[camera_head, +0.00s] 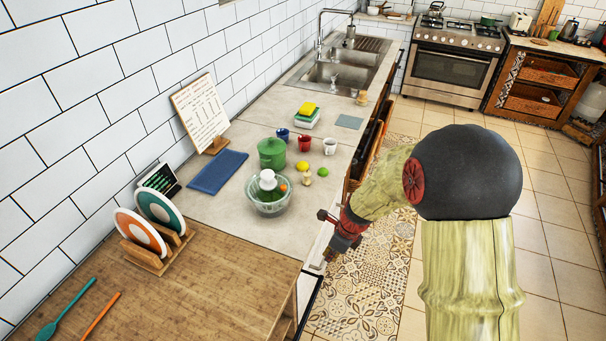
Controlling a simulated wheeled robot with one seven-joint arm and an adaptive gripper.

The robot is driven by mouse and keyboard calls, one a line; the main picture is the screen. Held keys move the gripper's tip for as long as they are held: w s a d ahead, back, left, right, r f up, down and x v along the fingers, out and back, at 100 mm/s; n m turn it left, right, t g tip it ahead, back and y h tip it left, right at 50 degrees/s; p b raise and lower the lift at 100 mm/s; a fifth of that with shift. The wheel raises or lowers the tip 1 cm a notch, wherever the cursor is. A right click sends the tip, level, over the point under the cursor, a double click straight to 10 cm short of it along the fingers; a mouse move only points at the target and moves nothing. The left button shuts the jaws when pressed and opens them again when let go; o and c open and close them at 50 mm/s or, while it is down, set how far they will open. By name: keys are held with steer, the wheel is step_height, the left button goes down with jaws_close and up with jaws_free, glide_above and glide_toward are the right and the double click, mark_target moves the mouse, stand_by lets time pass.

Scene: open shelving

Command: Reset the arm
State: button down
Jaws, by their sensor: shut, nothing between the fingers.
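My arm rises at the right of the view, with a large dark rounded joint and pale green links. It bends down to the left. My gripper (326,254) is at its end, beside the front edge of the counter (230,238) and over the patterned floor. It is shut, small in view and partly hidden by the wrist, and I see nothing held in it. It is to the right of the glass bowl (270,207), apart from it.
On the counter are a green pot (272,153), cups, fruit, a blue board (218,172), a plate rack (160,255) and two utensils. A sink (345,72) and oven (450,72) are further back. The tiled floor (545,240) at right is clear.

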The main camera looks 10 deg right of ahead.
steer(key=s+a+r+n+t, duration=0.1)
steer(key=s+r+n, duration=0.2)
steer(key=r+n, duration=0.45)
steer(key=s+a+r+n+t, duration=0.1)
steer(key=s+a+r+n, duration=0.3)
steer(key=r, duration=0.7)
steer(key=s+d+r+n+t+h, duration=0.1)
steer(key=s+d+r+n+h, duration=0.1)
steer(key=s+r+n, duration=1)
steer(key=s+n, duration=0.1)
steer(key=n, duration=0.2)
steer(key=shift+s+d+t, duration=0.35)
steer(key=shift+d+t, duration=0.05)
steer(key=c, duration=2.5)
jaws_free()
